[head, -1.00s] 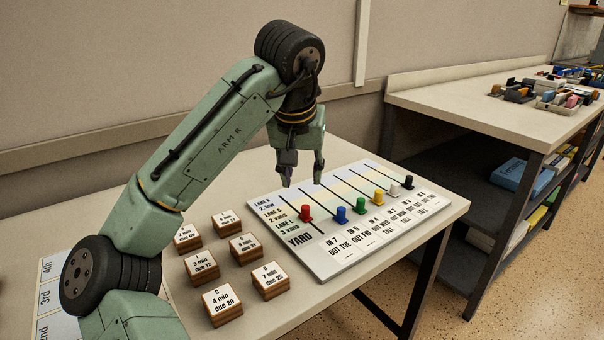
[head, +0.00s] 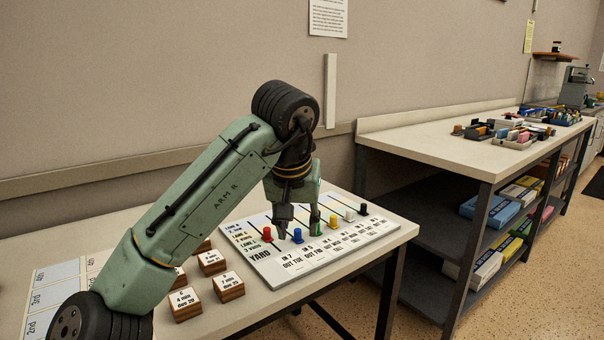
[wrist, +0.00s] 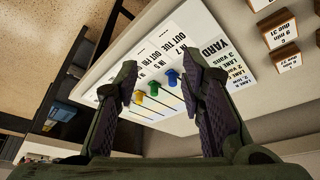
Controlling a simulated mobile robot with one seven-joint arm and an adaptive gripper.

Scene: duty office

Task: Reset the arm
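My gripper (head: 299,232) is at the end of my green arm, over the white yard board (head: 350,243). Its two fingers are spread apart with nothing between their tips, as the wrist view (wrist: 165,95) shows. The blue peg (head: 297,237) appears between the fingertips in the head view. In the wrist view blue (wrist: 173,77), green (wrist: 153,88) and yellow (wrist: 138,97) pegs show beyond the fingers. I cannot tell the fingertips' height above the board. The red peg (head: 267,234) stands to the left. The green peg is mostly hidden behind a finger in the head view.
Wooden blocks with labels, such as one (head: 228,287), stand left of the board on the table. A workbench (head: 445,150) with shelves stands along the wall at the right.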

